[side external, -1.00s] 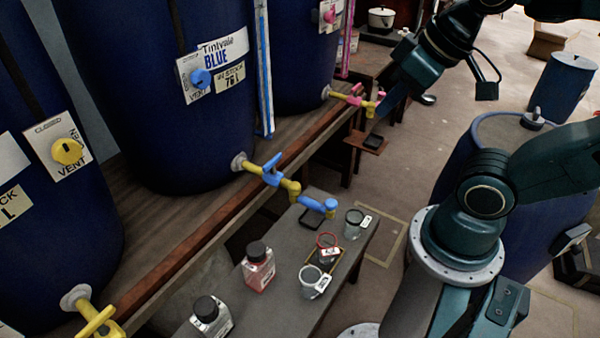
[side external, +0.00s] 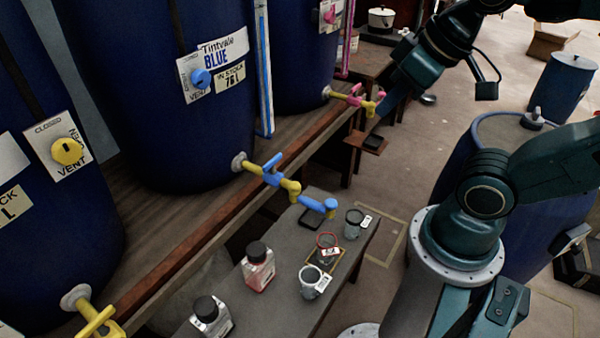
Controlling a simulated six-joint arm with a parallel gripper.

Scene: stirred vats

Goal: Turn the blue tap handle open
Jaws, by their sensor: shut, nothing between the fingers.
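The blue tap handle (side external: 273,170) sits on the yellow tap body of the middle vat (side external: 160,60), labelled Tintvale Blue. The handle lies crosswise to the yellow pipe. A blue-ended spout (side external: 330,206) reaches out from this tap over the bench. My gripper (side external: 384,107) is up and to the right of the blue handle, well apart from it, close to the pink tap (side external: 355,95). It is shut with nothing held. Its fingertips are small and dark here, and I cannot tell whether they touch the pink tap.
A low bench (side external: 285,310) under the blue tap carries a clear cup (side external: 312,283), a red-rimmed cup (side external: 327,252), a dark cup (side external: 353,222) and two capped bottles. A yellow tap handle (side external: 97,320) is at lower left. The space between my gripper and the blue handle looks clear.

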